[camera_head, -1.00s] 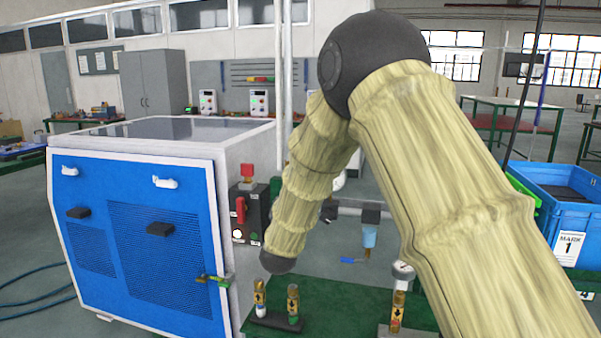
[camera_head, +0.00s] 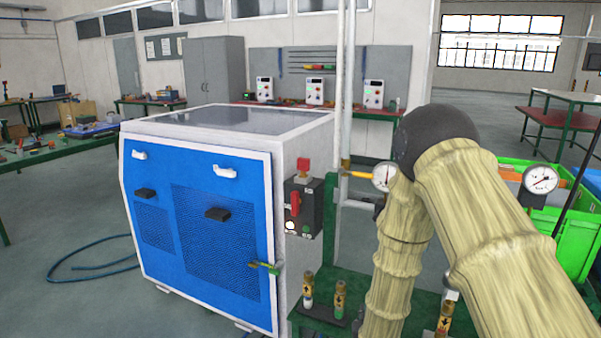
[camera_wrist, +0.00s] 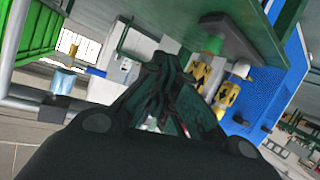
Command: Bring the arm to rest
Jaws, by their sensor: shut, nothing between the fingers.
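My arm in its beige sleeve (camera_head: 490,225) is bent at a dark elbow on the right of the head view. Its forearm (camera_head: 398,250) hangs down in front of the green bench, and my gripper is out of that view. In the wrist view my gripper (camera_wrist: 168,68) is dark, with its fingers drawn together and nothing held. Brass fittings with black arrows on yellow labels (camera_wrist: 228,95) show just right of the fingertips; I cannot tell the exact gap.
The blue-fronted generator cabinet (camera_head: 222,240) stands left of the arm. Brass valves (camera_head: 340,298) stand on the green bench (camera_head: 310,318) close to the forearm. Gauges (camera_head: 541,180) and a green crate (camera_head: 560,232) are near the elbow. Open floor lies to the left.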

